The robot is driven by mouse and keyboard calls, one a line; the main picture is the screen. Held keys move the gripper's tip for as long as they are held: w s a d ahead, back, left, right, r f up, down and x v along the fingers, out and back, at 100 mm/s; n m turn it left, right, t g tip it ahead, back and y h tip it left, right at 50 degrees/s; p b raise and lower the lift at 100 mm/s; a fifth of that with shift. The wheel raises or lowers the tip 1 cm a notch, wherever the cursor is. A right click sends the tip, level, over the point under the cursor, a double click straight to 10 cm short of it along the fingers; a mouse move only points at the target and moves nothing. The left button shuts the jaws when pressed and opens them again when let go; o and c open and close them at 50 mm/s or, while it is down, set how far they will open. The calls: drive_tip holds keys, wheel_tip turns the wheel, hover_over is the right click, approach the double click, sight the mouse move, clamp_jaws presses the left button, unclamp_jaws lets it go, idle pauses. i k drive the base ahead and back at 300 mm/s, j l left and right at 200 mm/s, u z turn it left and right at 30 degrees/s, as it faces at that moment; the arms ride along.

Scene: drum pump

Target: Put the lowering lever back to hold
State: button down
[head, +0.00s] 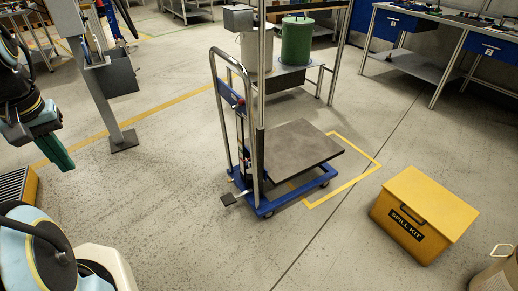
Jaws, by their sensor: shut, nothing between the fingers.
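The lift trolley stands in the middle of the head view, with a blue base (264,207), a grey handle frame (219,110) and a low dark platform (293,149). A small blue and red part (238,102) sits between the handle tubes and may be the lowering lever. It is too small to tell its position. A dark foot pedal (229,199) sticks out low at the trolley's near left. My gripper (61,160), with green fingers, hangs at the left edge, shut and empty, well apart from the trolley.
A yellow spill kit box (423,212) stands on the floor at right. A grey post (109,95) with a box stands between my gripper and the trolley. A green drum (297,41) stands on a bench behind. The floor in front of the trolley is clear.

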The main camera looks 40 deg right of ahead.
sight(241, 102)
drive_tip(key=z, duration=0.4)
drive_tip(key=j+z, duration=0.1)
drive_tip(key=z, duration=0.25)
drive_tip(key=k+z, duration=0.1)
drive_tip(key=z, duration=0.85)
drive_tip(key=i+u, duration=0.15)
drive_tip(key=u, duration=1.6)
drive_tip(key=z, duration=1.25)
